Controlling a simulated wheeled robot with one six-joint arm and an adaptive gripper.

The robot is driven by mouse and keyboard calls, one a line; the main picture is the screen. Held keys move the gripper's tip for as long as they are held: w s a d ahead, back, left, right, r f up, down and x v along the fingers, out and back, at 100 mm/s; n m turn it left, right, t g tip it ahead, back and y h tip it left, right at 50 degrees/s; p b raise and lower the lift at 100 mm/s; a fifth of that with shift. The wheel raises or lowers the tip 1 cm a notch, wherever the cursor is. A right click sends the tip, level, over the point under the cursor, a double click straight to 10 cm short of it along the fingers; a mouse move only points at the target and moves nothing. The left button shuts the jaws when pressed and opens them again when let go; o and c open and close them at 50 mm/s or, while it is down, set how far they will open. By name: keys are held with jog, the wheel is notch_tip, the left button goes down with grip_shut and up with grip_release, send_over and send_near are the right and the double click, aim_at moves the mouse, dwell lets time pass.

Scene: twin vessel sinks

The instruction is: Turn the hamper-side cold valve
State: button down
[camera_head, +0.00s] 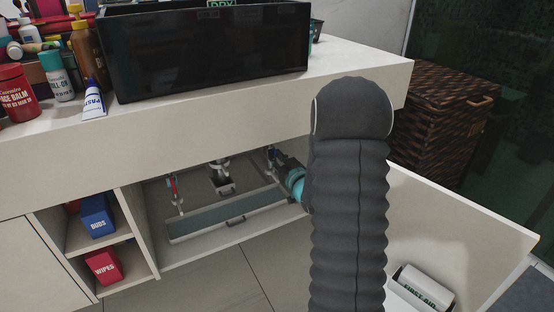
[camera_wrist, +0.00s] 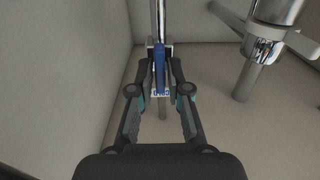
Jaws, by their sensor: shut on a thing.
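The hamper-side cold valve shows in the wrist view as a blue lever (camera_wrist: 160,65) on a chrome vertical pipe, with a small blue-and-white label below it. My gripper (camera_wrist: 160,72) has its two fingers closed in on either side of the lever and is shut on it. In the head view my gripper (camera_head: 275,157) reaches into the open cabinet under the counter at its right side, close to the hamper. There the valve is mostly hidden by my gripper and arm. The woven hamper (camera_head: 435,125) stands right of the counter.
A red-handled valve (camera_head: 174,187) is at the cabinet's left. The chrome drain pipe (camera_wrist: 265,45) is right of the lever in the wrist view. A tray (camera_head: 225,212) lies on the cabinet floor. The open door (camera_head: 450,215) with a first-aid box (camera_head: 422,290) is at right.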

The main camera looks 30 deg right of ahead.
dwell(0.4)
jog(key=c, duration=1.2)
grip_release()
jog(key=s, duration=1.2)
jog(key=shift+d, duration=0.25)
